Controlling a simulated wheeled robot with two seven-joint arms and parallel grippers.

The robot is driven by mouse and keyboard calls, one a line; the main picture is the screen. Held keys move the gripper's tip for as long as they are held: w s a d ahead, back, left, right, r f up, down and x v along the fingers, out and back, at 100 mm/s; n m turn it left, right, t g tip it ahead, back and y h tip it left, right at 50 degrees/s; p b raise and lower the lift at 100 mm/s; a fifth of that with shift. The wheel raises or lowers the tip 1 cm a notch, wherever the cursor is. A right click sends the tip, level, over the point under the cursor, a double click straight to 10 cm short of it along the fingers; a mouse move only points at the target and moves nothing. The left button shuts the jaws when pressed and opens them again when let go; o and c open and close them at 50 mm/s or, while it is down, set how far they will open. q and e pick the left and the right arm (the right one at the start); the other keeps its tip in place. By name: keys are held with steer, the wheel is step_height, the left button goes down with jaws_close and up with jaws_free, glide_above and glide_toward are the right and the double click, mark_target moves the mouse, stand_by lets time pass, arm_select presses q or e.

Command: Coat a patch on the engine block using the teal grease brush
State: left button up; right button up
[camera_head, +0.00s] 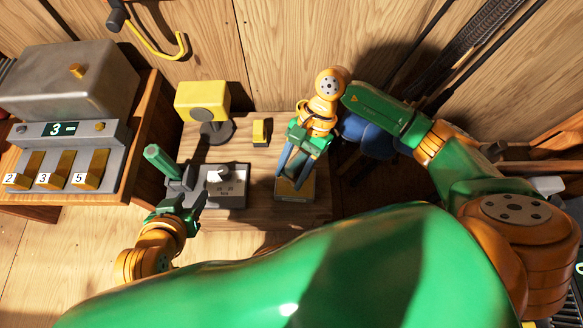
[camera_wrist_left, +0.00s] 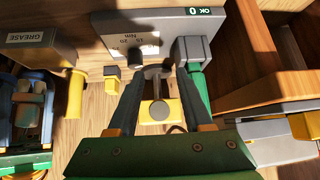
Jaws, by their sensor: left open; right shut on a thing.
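My right gripper (camera_head: 287,180) points down over the grease box (camera_head: 297,191). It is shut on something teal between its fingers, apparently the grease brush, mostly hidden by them. The grease box also shows in the left wrist view (camera_wrist_left: 38,45), labelled GREASE. My left gripper (camera_head: 178,203) is open and empty, beside the near left of the grey dial device (camera_head: 226,187). In the left wrist view its fingers (camera_wrist_left: 160,105) are spread, with nothing between them. I cannot tell which thing is the engine block.
A green handle (camera_head: 163,162) stands at the device's left. A yellow block on a grey stand (camera_head: 202,98) and a small yellow block (camera_head: 260,132) stand behind. A grey box with numbered levers (camera_head: 62,150) is at left. A dark blue rounded thing (camera_head: 371,136) is partly hidden by my right arm.

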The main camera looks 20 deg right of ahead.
mark_target(292, 181)
step_height(292, 181, down, 2)
steer(key=shift+b, duration=0.6)
steer(key=shift+f+b, duration=0.55)
steer(key=shift+f, duration=0.35)
arm_select(q)
steer(key=w+d+r+t+h, duration=0.1)
steer(key=w+r+t, duration=0.2)
steer(key=r+t, duration=0.2)
steer(key=w+d+r+t+h, duration=0.2)
steer(key=w+r+t, duration=0.2)
steer(key=r, duration=0.6)
steer(key=shift+w+d+r+m+t, duration=0.25)
steer(key=shift+m+t, duration=0.15)
steer(key=shift+t, duration=0.1)
arm_select(e)
steer(key=shift+f, duration=0.1)
arm_select(q)
steer(key=shift+s+f+b, duration=0.1)
steer(key=shift+f+b, duration=0.7)
steer(key=shift+b, duration=0.1)
arm_select(e)
steer(key=shift+f, duration=0.6)
step_height(292, 181, up, 7)
steer(key=p, duration=0.5)
arm_select(q)
step_height(292, 181, up, 5)
steer(key=shift+f, duration=0.15)
steer(key=shift+f, duration=0.1)
arm_select(e)
steer(key=shift+r, duration=0.15)
